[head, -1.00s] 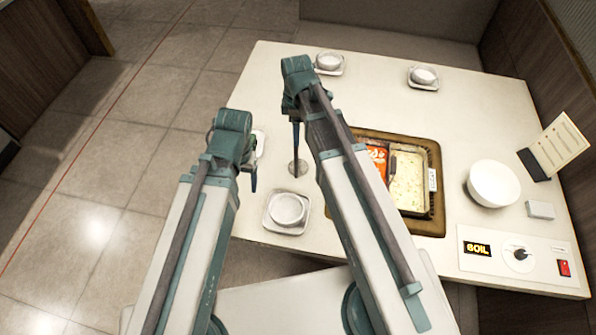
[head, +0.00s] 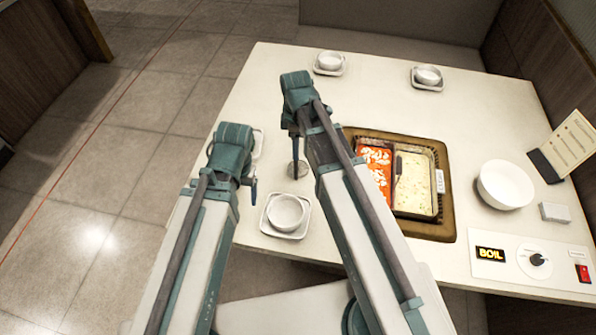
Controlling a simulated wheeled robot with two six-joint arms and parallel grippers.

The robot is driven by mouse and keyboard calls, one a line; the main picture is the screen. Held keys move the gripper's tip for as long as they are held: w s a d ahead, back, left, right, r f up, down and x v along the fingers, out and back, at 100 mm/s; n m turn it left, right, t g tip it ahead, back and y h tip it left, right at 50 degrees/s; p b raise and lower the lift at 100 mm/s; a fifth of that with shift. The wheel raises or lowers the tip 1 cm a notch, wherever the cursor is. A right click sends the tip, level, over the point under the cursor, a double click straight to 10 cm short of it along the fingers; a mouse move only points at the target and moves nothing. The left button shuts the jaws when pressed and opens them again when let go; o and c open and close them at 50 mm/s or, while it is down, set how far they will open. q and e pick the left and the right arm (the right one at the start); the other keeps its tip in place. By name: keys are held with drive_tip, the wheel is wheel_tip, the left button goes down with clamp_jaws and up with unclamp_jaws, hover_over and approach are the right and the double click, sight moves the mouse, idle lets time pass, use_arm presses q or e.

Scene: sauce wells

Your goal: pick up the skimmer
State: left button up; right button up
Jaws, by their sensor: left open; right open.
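The skimmer's round metal disc (head: 298,170) shows on the white table, left of the pot and just behind the front bowl. A thin dark handle seems to rise from it toward my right gripper (head: 294,131). That gripper is open; its wrist hides part of this area, and I cannot tell whether it touches the handle. My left gripper (head: 252,190) is open and empty, pointing down near the table's left edge, left of the front bowl.
A divided pot (head: 417,160) with red and pale broth is sunk in the table. Small bowls on saucers stand at the front (head: 286,213) and back (head: 330,62). A white bowl (head: 505,184), menu stand (head: 566,146) and control panel (head: 528,262) are right.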

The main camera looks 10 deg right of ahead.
clamp_jaws()
idle(0.3)
drive_tip(key=shift+r, duration=0.2)
